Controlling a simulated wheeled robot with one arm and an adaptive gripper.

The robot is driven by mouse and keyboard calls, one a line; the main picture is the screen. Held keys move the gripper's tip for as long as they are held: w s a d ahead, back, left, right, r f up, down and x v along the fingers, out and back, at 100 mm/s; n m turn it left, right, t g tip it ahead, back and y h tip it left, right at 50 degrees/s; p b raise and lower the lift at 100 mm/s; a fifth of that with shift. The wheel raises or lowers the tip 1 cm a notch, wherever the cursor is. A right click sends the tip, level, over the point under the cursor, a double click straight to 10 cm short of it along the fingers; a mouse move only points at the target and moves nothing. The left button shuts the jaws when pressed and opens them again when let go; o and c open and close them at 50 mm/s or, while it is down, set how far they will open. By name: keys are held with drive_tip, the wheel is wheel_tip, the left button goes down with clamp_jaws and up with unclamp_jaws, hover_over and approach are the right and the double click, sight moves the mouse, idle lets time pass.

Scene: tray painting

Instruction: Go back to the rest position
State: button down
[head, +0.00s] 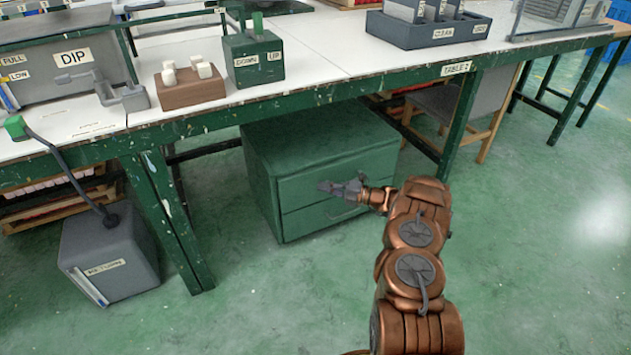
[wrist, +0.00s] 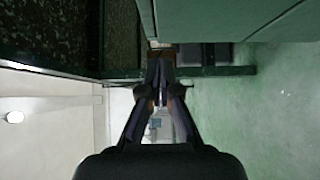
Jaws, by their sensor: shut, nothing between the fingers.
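My copper-coloured arm reaches up from the bottom right of the head view. My gripper (head: 342,187) is in front of the green drawer cabinet (head: 300,160) under the table, below the tabletop level. In the head view it overlaps the drawer fronts; whether it touches them I cannot tell. In the wrist view the gripper (wrist: 160,55) shows its dark fingers converging, shut and with nothing held between them. A green surface (wrist: 225,20) lies close at the top right of the wrist view.
The green-framed table (head: 330,65) stands above the cabinet. It carries a "DIP" tank (head: 75,75), a brown block with white pegs (head: 190,85), a green control box (head: 253,62) and a grey tray (head: 425,30). A grey bin (head: 110,255) stands at left. Green floor at right (head: 540,250) is clear.

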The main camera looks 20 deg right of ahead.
drive_tip(key=p+v, duration=0.1)
drive_tip(key=v, duration=0.5)
drive_tip(key=shift+s, duration=0.35)
